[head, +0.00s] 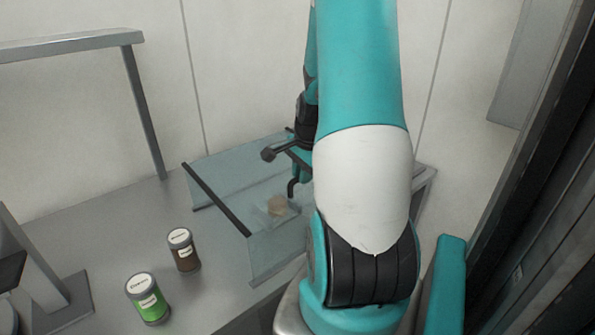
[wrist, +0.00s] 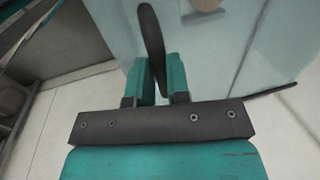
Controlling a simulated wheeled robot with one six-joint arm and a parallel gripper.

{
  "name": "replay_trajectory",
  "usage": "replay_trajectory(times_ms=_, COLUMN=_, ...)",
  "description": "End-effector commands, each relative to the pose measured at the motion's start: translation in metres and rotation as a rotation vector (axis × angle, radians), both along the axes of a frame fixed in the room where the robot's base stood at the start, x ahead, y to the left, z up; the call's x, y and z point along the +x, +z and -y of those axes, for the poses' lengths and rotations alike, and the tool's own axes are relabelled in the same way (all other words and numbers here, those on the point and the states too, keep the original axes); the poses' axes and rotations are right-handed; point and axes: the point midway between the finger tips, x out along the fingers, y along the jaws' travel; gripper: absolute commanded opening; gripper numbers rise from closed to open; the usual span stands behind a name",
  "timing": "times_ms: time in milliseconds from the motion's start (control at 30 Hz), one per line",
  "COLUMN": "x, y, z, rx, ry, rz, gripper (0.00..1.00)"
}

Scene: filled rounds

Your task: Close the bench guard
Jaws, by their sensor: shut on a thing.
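The bench guard (head: 225,170) is a clear, bluish see-through cover with a dark edge strip. It stands on the grey bench, left of my arm in the head view. Its clear panel (wrist: 225,55) also fills the upper right of the wrist view. My gripper (wrist: 160,75) has its teal fingers shut on a dark handle (wrist: 149,30), at the guard. In the head view my arm hides most of the gripper and the guard's right part. I cannot tell how far open the guard stands.
A small tan round thing (head: 277,206) shows through the guard. A brown-filled jar (head: 187,260) and a green-filled jar (head: 150,306) stand left of the guard on the bench (head: 115,230). A grey metal frame (head: 150,110) rises at the back left.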

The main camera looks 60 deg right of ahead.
Motion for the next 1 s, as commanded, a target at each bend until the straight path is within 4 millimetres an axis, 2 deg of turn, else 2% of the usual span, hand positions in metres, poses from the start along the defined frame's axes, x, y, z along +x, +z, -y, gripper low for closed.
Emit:
replay_trajectory(times_ms=433, x=0.001, y=0.002, z=-0.001, rx=-0.001, ry=-0.007, rz=0.007, gripper=0.00)
replay_trajectory(times_ms=467, x=0.001, y=0.002, z=-0.002, rx=-0.001, ry=-0.006, rz=0.006, gripper=0.21)
replay_trajectory(times_ms=500, x=0.001, y=0.002, z=-0.002, rx=0.000, ry=-0.006, rz=0.006, gripper=0.30)
replay_trajectory(times_ms=567, x=0.001, y=0.002, z=-0.002, rx=-0.001, ry=-0.006, rz=0.005, gripper=0.42)
replay_trajectory(times_ms=867, x=-0.001, y=0.002, z=-0.001, rx=-0.002, ry=-0.009, rz=0.002, gripper=0.42)
replay_trajectory(times_ms=1000, x=-0.003, y=0.015, z=-0.001, rx=-0.005, ry=-0.010, rz=0.004, gripper=0.42)
